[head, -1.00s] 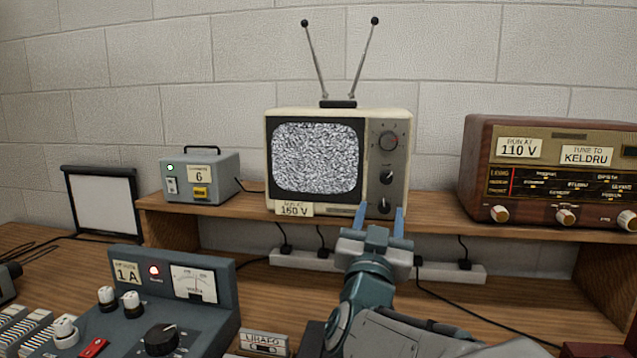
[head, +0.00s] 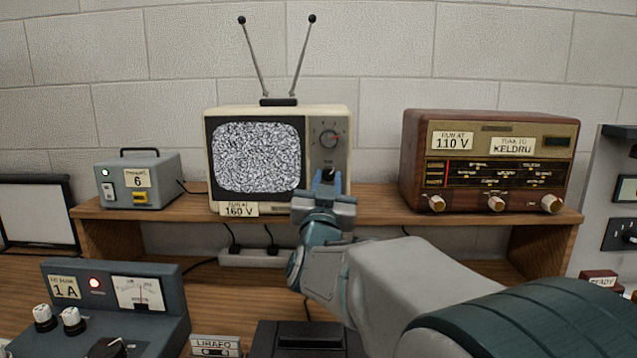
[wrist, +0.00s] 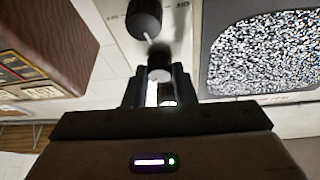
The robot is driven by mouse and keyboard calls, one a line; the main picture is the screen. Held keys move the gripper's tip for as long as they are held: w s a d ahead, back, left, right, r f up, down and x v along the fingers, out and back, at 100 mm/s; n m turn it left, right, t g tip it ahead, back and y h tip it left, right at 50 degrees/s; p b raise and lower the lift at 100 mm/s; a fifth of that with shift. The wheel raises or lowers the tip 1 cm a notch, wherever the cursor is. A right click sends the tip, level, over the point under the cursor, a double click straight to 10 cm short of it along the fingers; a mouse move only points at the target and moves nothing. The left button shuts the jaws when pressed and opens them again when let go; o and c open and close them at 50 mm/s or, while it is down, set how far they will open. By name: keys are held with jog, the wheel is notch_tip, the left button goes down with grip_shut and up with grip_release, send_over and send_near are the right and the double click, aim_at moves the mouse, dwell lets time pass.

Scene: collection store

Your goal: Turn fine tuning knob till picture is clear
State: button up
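A small cream television (head: 214,166) stands on the wooden shelf, its screen (head: 256,157) full of grey static. On its right panel are a large dial (head: 331,138) and a dark knob (head: 329,173) below it; their lettering is too small to read. My gripper (head: 328,181) is at this knob, with blue fingers drawn in on either side of it. In the wrist view, the fingers stand close against the sides of a dark knob (wrist: 160,65). Another dark knob (wrist: 145,18) with a white pointer line lies beyond the fingertips. My gripper hides the lower panel in the head view.
A label (head: 238,210) reading 160 V is on the television's lower front. A wooden radio (head: 412,160) stands to the right and a grey box (head: 160,172) to the left. A console (head: 60,270) with a meter is at front left.

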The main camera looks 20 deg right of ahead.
jog(key=shift+c, duration=1)
jog(key=m+b, duration=0.1)
jog(key=m+h+b, duration=0.1)
jog(key=shift+a+f+g+b, duration=0.1)
jog(key=shift+f+g+b, duration=0.15)
jog(key=shift+g+b, duration=0.1)
jog(key=shift+r+m+g+h+b, duration=0.15)
jog(key=shift+m+g+h+b, duration=0.15)
jog(key=shift+m, duration=0.6)
jog(key=shift+r+m+g+h+b, duration=0.2)
jog(key=shift+m+g+b, duration=0.15)
jog(key=shift+m, duration=0.55)
jog(key=o, duration=1)
jog(key=v, duration=1.4)
jog(key=shift+b, duration=0.45)
